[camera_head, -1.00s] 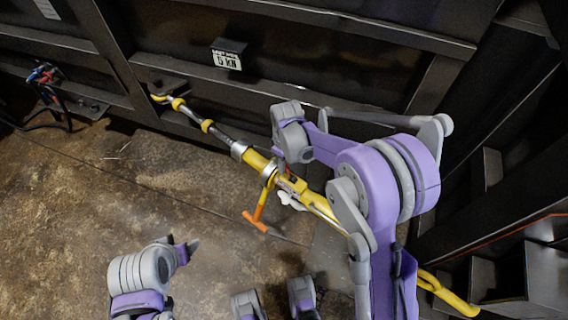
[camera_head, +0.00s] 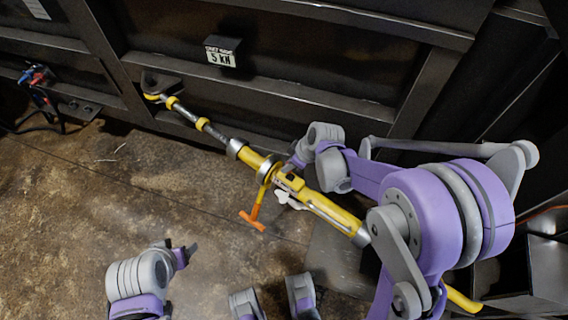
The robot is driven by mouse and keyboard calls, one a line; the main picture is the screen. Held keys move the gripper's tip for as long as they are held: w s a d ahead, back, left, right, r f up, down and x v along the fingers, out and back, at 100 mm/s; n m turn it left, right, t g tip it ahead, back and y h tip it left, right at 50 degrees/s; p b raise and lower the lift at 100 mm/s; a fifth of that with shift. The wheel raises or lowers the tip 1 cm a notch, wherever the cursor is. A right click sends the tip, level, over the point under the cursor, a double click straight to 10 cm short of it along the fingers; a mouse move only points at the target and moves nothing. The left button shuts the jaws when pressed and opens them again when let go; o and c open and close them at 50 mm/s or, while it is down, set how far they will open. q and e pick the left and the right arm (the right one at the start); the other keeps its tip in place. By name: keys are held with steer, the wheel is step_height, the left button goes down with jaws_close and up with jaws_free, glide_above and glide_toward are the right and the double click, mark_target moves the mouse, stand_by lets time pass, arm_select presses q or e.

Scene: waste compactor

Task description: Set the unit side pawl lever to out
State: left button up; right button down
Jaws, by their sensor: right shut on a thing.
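The unit is a long yellow and grey ratchet binder (camera_head: 325,208) running diagonally from the wall to the lower right. An orange-ended handle (camera_head: 253,217) hangs from its collar. My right gripper (camera_head: 291,167) is at the upper side of the unit's yellow middle, just right of the silver collar. It is shut on a small part there, which fits the unit side pawl lever. The fingers and wrist hide that lever, so its setting cannot be seen. My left gripper (camera_head: 187,250) is low at the left, away from the unit; its jaw opening is unclear.
The dark ribbed steel wall (camera_head: 290,68) stands behind the unit, with a 5 kN label box (camera_head: 222,51). Red and blue hose couplings (camera_head: 38,76) hang at the far left. A white piece (camera_head: 290,200) lies against the unit. Bare brown floor is open at the left.

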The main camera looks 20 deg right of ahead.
steer(key=shift+s+d+f+t+y+b, duration=0.15)
steer(key=shift+s+d+t+y+b, duration=0.45)
steer(key=shift+t, duration=0.2)
steer(key=s+d+t+y+b, duration=0.1)
steer(key=t+b, duration=0.1)
steer(key=b, duration=0.1)
steer(key=s+d+f+t+y+b, duration=0.1)
steer(key=t+y+b, duration=0.1)
steer(key=b, duration=0.1)
steer(key=shift+s+f, duration=0.15)
steer(key=shift+s, duration=0.05)
steer(key=shift+s+d+f+t+y+b, duration=0.1)
steer(key=shift+s+t+y+b, duration=0.25)
steer(key=shift+t+y+b, duration=0.45)
steer(key=c, duration=0.8)
jaws_free()
steer(key=p+v, duration=0.1)
steer(key=v, duration=1)
steer(key=shift+p, duration=0.4)
